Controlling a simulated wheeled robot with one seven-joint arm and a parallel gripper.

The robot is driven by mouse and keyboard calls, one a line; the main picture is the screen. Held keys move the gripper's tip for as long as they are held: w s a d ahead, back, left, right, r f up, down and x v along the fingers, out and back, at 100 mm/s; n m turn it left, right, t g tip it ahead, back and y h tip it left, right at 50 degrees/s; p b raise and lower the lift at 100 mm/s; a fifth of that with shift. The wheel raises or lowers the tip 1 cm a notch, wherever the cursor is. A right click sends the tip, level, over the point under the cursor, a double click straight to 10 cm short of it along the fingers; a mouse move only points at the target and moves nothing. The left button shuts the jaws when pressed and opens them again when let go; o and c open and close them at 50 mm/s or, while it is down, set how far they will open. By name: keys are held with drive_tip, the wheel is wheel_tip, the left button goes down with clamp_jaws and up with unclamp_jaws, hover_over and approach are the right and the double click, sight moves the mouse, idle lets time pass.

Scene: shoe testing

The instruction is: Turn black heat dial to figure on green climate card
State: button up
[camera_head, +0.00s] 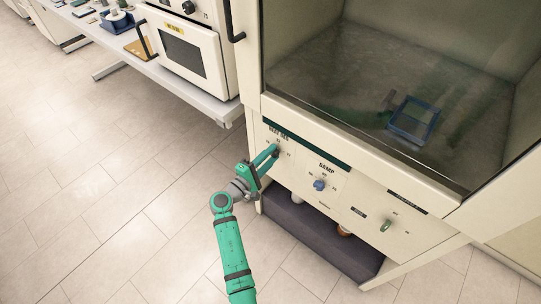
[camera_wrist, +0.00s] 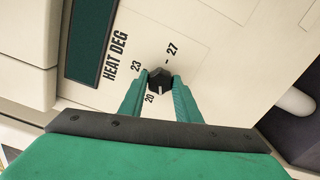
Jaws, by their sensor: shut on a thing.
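The black heat dial (camera_wrist: 159,77) is on the cream panel below the words HEAT DEG, with the figures 20, 23 and 27 around it. Its small white mark points toward the bottom of the wrist view, close to 20. My gripper (camera_head: 273,151) is at the panel's left end in the head view and hides the dial there. In the wrist view its two green fingers are shut on the dial, one on each side. I cannot make out a green climate card or its figure in either view.
Above is a glass-fronted chamber holding a blue frame (camera_head: 413,121). A white oven (camera_head: 190,52) stands on the bench at the left. Open floor lies in front.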

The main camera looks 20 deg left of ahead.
drive_tip(key=m, duration=0.4)
drive_tip(key=shift+m, duration=0.4)
idle(0.4)
drive_tip(key=o, duration=1.1)
drive_tip(key=shift+c, duration=0.2)
drive_tip(key=shift+s, duration=0.1)
drive_tip(key=v, duration=1)
drive_tip(key=shift+s, duration=0.3)
drive_tip(key=shift+a, duration=0.2)
